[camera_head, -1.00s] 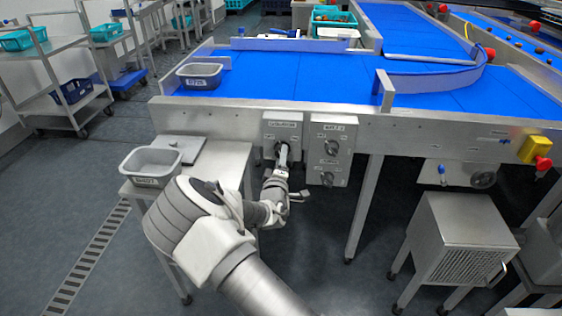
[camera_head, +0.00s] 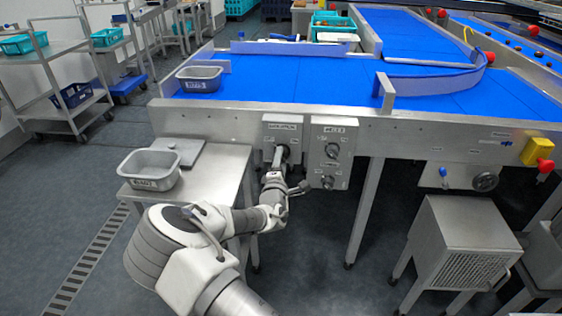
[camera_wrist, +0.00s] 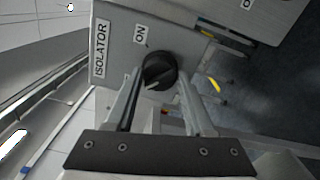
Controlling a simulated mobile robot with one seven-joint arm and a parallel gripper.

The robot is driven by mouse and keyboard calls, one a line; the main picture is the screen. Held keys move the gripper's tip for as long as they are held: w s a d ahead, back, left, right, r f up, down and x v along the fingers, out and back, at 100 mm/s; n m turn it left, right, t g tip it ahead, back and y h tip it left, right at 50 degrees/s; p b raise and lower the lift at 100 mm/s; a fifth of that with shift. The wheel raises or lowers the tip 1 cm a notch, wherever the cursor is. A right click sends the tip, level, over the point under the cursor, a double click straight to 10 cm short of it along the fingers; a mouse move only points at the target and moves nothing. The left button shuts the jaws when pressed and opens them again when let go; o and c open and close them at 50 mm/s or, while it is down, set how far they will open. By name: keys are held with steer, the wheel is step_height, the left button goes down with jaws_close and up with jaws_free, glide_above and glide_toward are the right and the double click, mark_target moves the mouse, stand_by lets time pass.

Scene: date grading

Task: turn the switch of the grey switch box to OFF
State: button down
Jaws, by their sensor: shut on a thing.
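The grey switch box (camera_head: 270,134) is on the front of the blue-topped line, left of a second box. In the wrist view its face (camera_wrist: 185,35) carries the words ISOLATOR and ON. Its black round switch (camera_wrist: 158,68) has a white mark pointing to the lower left of that picture, away from the ON label. Another label is mostly hidden behind the left finger. My gripper (camera_wrist: 160,82) has one finger on each side of the switch and is shut on it. In the head view my gripper (camera_head: 279,157) covers the lower part of the box.
A grey box with two knobs (camera_head: 330,135) stands close on the right. A steel side table (camera_head: 217,172) with a grey tub (camera_head: 150,184) is at the left. A yellow box with a red button (camera_head: 537,150) is far right.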

stand_by(0.3)
steer(key=shift+c, duration=1.3)
jaws_free()
steer(key=shift+s, duration=0.1)
steer(key=s+p, duration=0.3)
steer(key=s, duration=1.4)
steer(key=shift+a, duration=0.3)
steer(key=shift+d, duration=0.1)
